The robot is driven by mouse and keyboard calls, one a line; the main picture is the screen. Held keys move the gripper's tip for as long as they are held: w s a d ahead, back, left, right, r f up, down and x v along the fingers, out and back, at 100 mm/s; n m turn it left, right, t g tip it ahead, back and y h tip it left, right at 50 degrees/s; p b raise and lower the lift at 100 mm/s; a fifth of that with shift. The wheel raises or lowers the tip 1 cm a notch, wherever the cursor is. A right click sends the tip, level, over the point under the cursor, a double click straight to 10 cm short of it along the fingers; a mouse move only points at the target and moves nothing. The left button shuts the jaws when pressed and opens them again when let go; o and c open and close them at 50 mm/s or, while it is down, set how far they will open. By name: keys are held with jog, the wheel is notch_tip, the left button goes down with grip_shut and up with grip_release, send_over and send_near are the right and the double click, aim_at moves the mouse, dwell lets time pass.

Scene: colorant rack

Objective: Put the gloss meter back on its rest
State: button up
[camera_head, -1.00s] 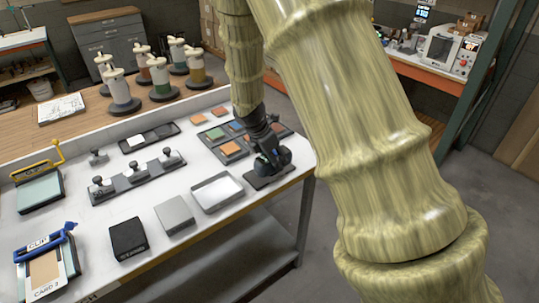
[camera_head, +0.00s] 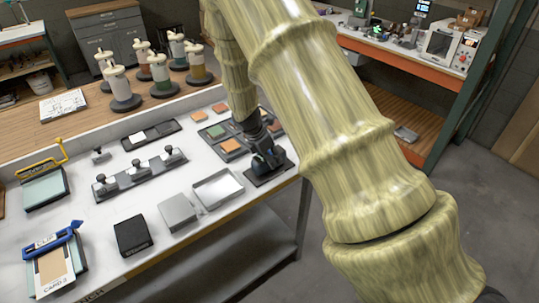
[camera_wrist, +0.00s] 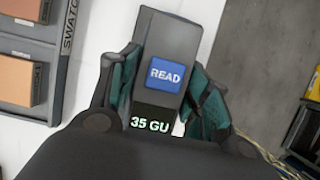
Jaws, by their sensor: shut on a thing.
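My gripper (camera_head: 266,165) is low over the right end of the white table, beside the swatch board. In the wrist view its teal fingers (camera_wrist: 168,95) are shut on both sides of the gloss meter (camera_wrist: 176,38), a dark grey block with a blue READ button and a display showing 35 GU. In the head view a dark flat plate (camera_head: 284,171) lies under the gripper near the table's right edge; it looks like the rest, but I cannot be sure. The underside of the meter is hidden, so I cannot tell whether it touches the plate.
The swatch board (camera_head: 206,117) lies left of and behind my gripper; its edge shows in the wrist view (camera_wrist: 66,50). A shallow metal tray (camera_head: 218,188), a grey block (camera_head: 177,211) and a black block (camera_head: 132,235) stand to the left. The table ends just right of the gripper.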

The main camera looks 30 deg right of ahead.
jog(key=o, duration=1.4)
jog(key=shift+f, duration=0.1)
jog(key=shift+b+v, duration=1.5)
jog(key=shift+v, duration=4.65)
jog(key=shift+d, duration=0.1)
